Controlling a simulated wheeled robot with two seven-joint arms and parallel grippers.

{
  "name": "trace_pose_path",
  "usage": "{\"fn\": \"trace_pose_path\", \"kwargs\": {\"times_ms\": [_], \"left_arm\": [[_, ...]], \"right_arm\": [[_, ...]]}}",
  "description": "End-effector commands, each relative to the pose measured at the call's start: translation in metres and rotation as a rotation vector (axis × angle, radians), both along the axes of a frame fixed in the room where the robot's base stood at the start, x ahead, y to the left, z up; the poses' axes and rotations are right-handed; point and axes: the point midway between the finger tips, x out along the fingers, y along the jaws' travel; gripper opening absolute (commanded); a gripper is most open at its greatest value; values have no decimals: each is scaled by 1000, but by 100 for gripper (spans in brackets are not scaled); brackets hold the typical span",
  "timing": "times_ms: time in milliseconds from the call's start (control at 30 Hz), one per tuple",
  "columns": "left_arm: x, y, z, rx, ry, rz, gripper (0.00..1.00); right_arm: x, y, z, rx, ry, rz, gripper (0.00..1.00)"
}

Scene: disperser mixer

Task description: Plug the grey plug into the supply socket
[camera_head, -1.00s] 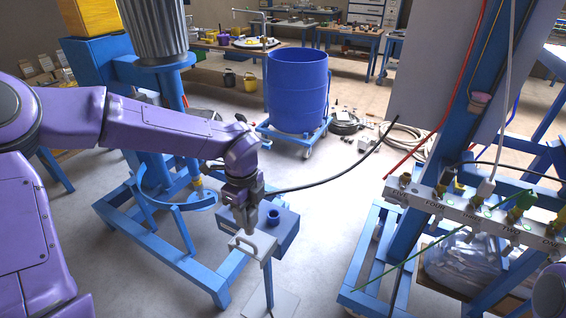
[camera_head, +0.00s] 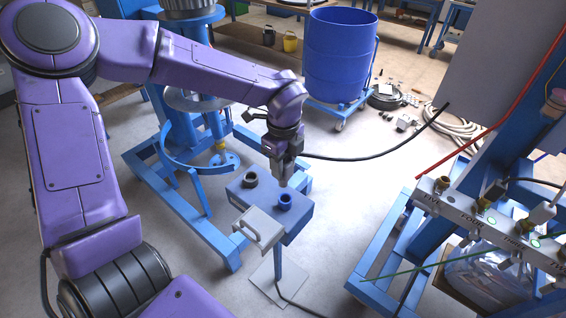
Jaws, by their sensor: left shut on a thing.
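My left gripper (camera_head: 286,181) is shut on the grey plug, which is small and mostly hidden by the jaws. A black cable runs right from beside the gripper. The supply box (camera_head: 300,222) is blue and stands on a post. A round blue socket ring (camera_head: 285,201) and a dark round fitting (camera_head: 250,180) are on its top. The gripper appears just above and behind the blue ring; I cannot tell whether anything touches it. A grey lid with a handle-like opening (camera_head: 262,229) juts from the box front. My right gripper is out of view.
A blue frame (camera_head: 215,245) surrounds the box's far side. A blue drum (camera_head: 340,60) stands behind. At right is a blue stand with a labelled rail of valves (camera_head: 475,221). Bare floor lies between box and stand.

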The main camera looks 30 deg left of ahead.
Motion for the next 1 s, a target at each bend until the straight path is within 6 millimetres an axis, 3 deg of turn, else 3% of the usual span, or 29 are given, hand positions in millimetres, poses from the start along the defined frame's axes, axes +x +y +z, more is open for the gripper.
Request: {"fn": "trace_pose_path", "kwargs": {"times_ms": [500, 1000], "left_arm": [[2, 0, -56, 0, 2, 0, 5], [2, 0, -57, 0, 2, 0, 5]], "right_arm": [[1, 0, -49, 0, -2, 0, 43], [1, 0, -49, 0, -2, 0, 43]]}}
